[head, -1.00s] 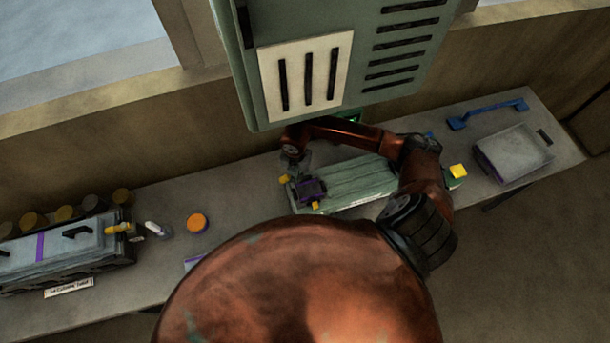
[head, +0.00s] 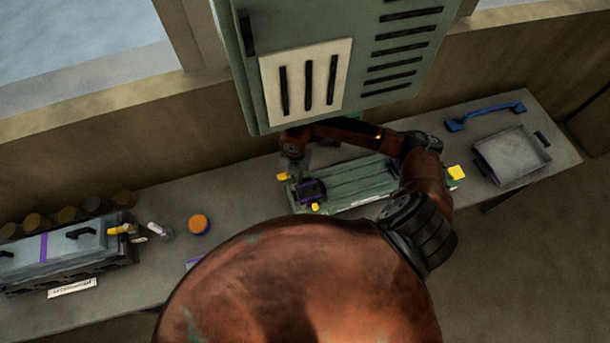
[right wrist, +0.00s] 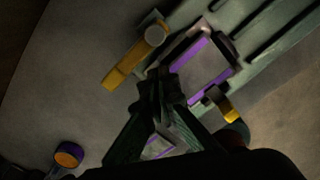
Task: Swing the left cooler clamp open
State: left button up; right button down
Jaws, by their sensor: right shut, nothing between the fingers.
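The cooler (head: 350,182) is a long green ribbed block on the bench. At its left end sits a dark block with purple edges (head: 312,190), also in the right wrist view (right wrist: 196,62). A yellow clamp lever (head: 284,177) sticks out at the far left corner; in the right wrist view the lever (right wrist: 126,65) points away from the cooler. A second yellow lever (head: 315,207) is at the near left corner. My right gripper (head: 300,176) is shut and empty over the left end; its fingertips (right wrist: 158,86) appear beside the dark block, contact unclear. My left gripper is not in view.
A green cabinet (head: 350,60) hangs close above my right arm. A yellow piece (head: 456,172) is at the cooler's right end. A grey tray (head: 512,155) and blue handle (head: 485,115) lie right. An orange-capped jar (head: 199,224) and a grey engine-like block (head: 60,250) stand left.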

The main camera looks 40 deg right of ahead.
notch_tip(320, 180, up, 6)
jog(key=p, duration=0.3)
jog(key=shift+f, duration=0.15)
jog(key=shift+s, duration=0.15)
dwell(0.4)
